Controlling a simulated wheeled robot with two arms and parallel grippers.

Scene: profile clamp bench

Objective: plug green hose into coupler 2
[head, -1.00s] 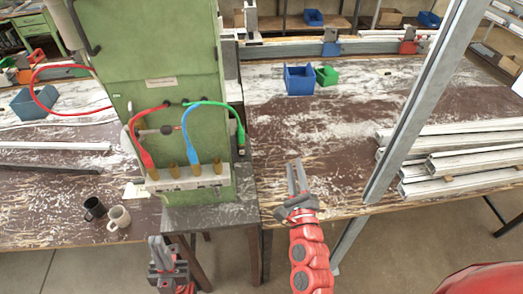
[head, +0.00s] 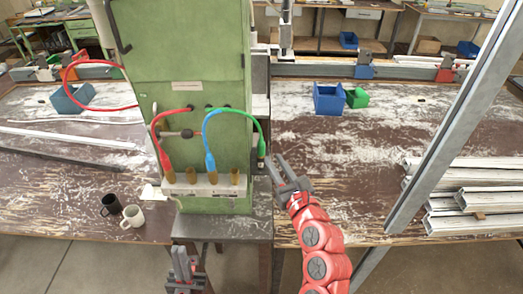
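The green hose (head: 250,117) arches from the green machine's front and hangs down at the right, its dark plug end (head: 261,162) free beside the machine. A pale block (head: 202,189) below carries several brass couplers. The red hose (head: 160,135) reaches the leftmost coupler and the blue hose (head: 208,140) the third from left. The second coupler from left (head: 191,176) and the rightmost (head: 235,178) look empty; their labels are unreadable. My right gripper (head: 276,166) is open and empty, just right of the green hose's plug. My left gripper (head: 182,256) is low in front of the bench; its opening is unclear.
The green machine (head: 190,60) stands behind the hoses. A black mug (head: 111,204) and a white mug (head: 132,217) stand at the left. Blue (head: 328,99) and green bins (head: 356,98) stand behind right. A metal post (head: 440,130) and stacked profiles (head: 470,200) are at the right.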

